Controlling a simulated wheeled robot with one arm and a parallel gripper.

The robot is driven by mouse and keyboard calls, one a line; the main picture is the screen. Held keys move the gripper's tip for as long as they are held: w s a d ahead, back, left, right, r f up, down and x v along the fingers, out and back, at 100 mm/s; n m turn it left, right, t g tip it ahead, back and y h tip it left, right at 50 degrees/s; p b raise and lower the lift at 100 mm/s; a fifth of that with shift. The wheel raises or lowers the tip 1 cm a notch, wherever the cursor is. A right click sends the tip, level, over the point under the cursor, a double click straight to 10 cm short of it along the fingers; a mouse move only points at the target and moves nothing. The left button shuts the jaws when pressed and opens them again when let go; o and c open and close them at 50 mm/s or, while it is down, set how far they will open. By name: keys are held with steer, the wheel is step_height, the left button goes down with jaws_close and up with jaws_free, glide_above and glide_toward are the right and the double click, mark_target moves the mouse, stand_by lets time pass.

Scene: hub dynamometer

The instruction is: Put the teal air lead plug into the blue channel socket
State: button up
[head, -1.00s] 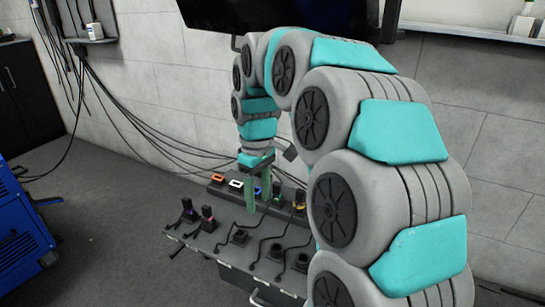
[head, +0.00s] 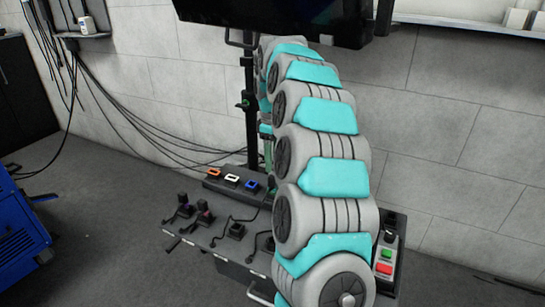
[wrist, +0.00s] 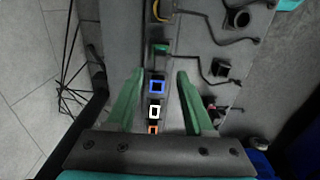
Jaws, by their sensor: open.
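The blue-framed channel socket (wrist: 157,87) shows in the wrist view between my open fingers, and in the head view (head: 251,184). Its opening looks empty. My gripper (wrist: 160,73) is open with nothing between its green fingers, above the socket row. A dark piece with a green-teal top (wrist: 161,48) sits in the same row beside the blue socket, with a lead running off to the right. I cannot tell for sure that it is the teal air lead plug. In the head view my arm hides that part of the row.
White (head: 231,179) and orange (head: 213,173) sockets adjoin the blue one. A yellow-marked piece (wrist: 160,10) sits at the row's other end. Dark holders (wrist: 220,68) with leads and a reddish plug (wrist: 213,108) stand alongside. A monitor (head: 275,20) hangs above; a button box (head: 386,262) is right.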

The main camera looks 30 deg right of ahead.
mark_target(273, 176)
steer(key=shift+f+b, duration=1.05)
steer(key=shift+f, duration=2.55)
jaws_close()
steer(key=shift+r, duration=0.2)
steer(key=shift+r+p, duration=1)
steer(key=shift+r, duration=0.95)
